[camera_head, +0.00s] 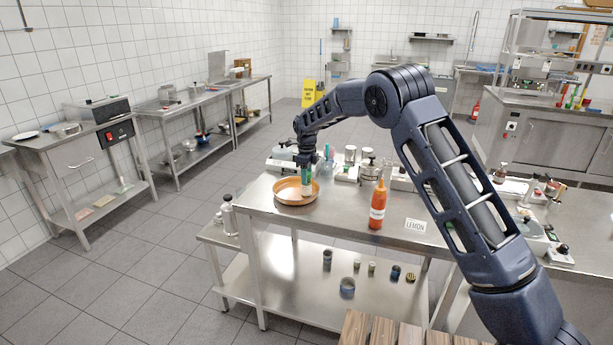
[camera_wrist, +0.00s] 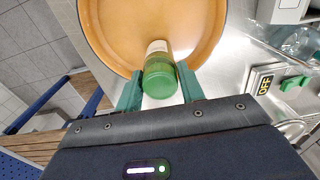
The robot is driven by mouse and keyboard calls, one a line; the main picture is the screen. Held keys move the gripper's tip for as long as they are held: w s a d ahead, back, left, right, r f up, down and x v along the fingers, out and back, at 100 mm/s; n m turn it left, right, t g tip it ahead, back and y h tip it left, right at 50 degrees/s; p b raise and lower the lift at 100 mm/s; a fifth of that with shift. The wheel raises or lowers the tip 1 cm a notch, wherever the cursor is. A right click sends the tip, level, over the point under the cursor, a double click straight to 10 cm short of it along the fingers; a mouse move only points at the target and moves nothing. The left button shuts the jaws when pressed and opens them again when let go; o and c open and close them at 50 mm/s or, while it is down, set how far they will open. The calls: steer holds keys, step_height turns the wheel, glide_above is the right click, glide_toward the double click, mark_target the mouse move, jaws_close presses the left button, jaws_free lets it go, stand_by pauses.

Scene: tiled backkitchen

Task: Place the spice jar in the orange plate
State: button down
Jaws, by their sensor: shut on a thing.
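The orange plate (camera_head: 284,194) is a round, shallow dish at the left end of the steel table. It fills the top of the wrist view (camera_wrist: 112,24). The spice jar (camera_wrist: 160,80) has a green lid and a pale label. My gripper (camera_wrist: 160,90) is shut on it, with one green finger on each side. In the head view my gripper (camera_head: 306,176) points down at the plate's right side, and the jar (camera_head: 307,190) shows small below it. The jar's far end overlaps the plate in the wrist view. I cannot tell whether it touches the plate.
An orange-red bottle (camera_head: 377,205) stands right of the plate, near a LEMON sign (camera_head: 415,225). Several jars and devices stand behind the plate, including a box with an OFF label (camera_wrist: 264,88). The tabletop (camera_head: 330,215) between plate and bottle is clear.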

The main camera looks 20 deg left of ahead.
steer(key=shift+f, duration=0.1)
steer(key=c, duration=0.9)
jaws_free()
step_height(320, 180, up, 12)
steer(key=shift+r, duration=0.15)
